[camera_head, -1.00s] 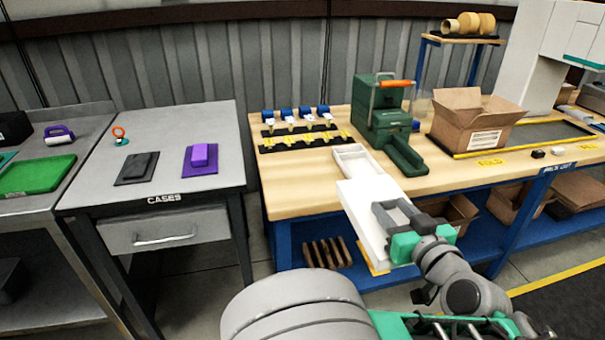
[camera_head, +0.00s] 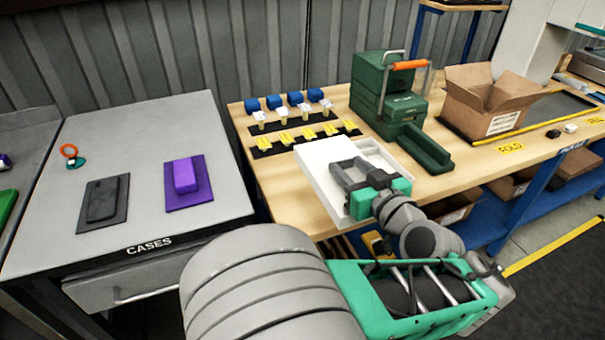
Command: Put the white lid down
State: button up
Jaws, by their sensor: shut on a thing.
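The white lid (camera_head: 318,168) is a flat, pale panel in the middle of the head view. My gripper (camera_head: 346,172) is shut on it at its right side. The lid is over the left front part of the wooden table, with its near end around the table's front edge. I cannot tell whether it touches the tabletop. Just right of it and partly hidden by it and my gripper is a white open box (camera_head: 378,153) with low walls.
Yellow pieces (camera_head: 308,134) and blue-and-white items (camera_head: 290,105) stand in rows behind the lid. A green press (camera_head: 388,95) is behind the white box. An open carton (camera_head: 490,100) stands farther right. The grey table (camera_head: 135,135) at left holds black and purple cases.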

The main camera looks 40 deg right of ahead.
jog(key=w+f+b, duration=0.2)
jog(key=b, duration=0.1)
jog(key=shift+d, duration=0.2)
jog(key=w+d+f, duration=0.1)
jog(key=w+f, duration=0.1)
jog(key=w, duration=0.1)
jog(key=w+d+f, duration=0.1)
jog(key=w+f, duration=0.2)
jog(key=w, duration=0.1)
jog(key=w+d+f+b, duration=0.1)
jog(key=w+f, duration=0.2)
jog(key=w, duration=0.1)
jog(key=shift+w+d, duration=0.1)
jog(key=shift+d, duration=0.3)
notch_tip(320, 180, down, 3)
jog(key=shift+w+f+b, duration=0.1)
jog(key=shift+b, duration=0.25)
jog(key=o, duration=1.4)
